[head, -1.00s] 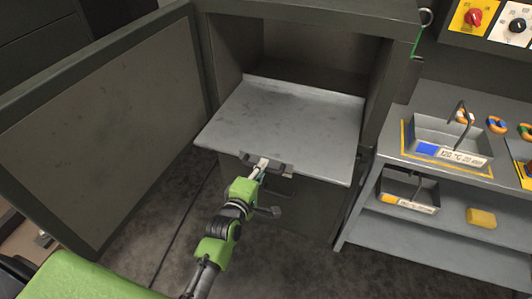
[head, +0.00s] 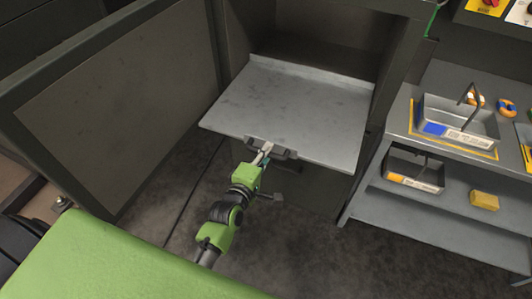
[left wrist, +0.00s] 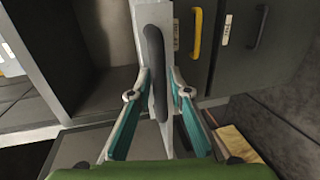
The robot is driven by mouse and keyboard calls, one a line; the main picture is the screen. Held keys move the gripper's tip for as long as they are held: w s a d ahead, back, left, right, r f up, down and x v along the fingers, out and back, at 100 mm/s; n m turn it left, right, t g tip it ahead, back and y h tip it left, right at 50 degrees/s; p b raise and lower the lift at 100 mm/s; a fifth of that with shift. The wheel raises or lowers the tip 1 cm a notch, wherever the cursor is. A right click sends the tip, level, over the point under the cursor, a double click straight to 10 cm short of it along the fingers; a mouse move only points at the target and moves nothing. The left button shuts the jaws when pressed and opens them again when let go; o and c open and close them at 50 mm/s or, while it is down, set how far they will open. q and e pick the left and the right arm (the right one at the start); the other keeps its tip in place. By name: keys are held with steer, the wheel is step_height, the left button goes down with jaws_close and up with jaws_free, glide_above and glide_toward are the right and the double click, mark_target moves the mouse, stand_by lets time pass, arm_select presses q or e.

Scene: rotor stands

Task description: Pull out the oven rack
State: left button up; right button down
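The oven rack (head: 290,105) is a flat grey metal tray sticking out of the dark open oven (head: 318,48). Its front edge hangs past the oven front, and its back lip is near the opening. A dark bar handle (head: 284,153) is fixed on the front edge. My left gripper (head: 264,151) is at this handle. My right gripper is not in view.
The oven door (head: 120,95) stands wide open at the left. A grey shelf unit (head: 420,220) on the right holds small metal trays (head: 415,167) and a yellow block (head: 484,201). Dark floor (head: 310,225) is clear below the rack.

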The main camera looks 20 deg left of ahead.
arm_select(q)
steer(key=v, duration=1.2)
stand_by(0.3)
steer(key=s+d+f+m+g, duration=0.1)
steer(key=s+f+m+g, duration=0.15)
steer(key=f, duration=0.75)
steer(key=s+d+f+m+g+h, duration=0.15)
steer(key=s+f+m, duration=0.25)
steer(key=f, duration=0.5)
steer(key=s+d+f+m+g+y, duration=0.1)
steer(key=s+f+m+g, duration=0.25)
steer(key=f, duration=0.65)
steer(key=s+a+f+m+g, duration=0.2)
steer(key=s+f, duration=0.4)
steer(key=s, duration=0.3)
steer(key=s+a+f+m+g, duration=0.2)
steer(key=s+f+m, duration=0.2)
steer(key=s, duration=0.5)
steer(key=s+a+f+m+g+y, duration=0.1)
steer(key=s+a+f+m+g, duration=0.1)
steer(key=s+f, duration=0.6)
steer(key=shift+s+a+f+m+g, duration=0.35)
steer(key=shift+s+m+g, duration=0.25)
steer(key=shift+m, duration=0.5)
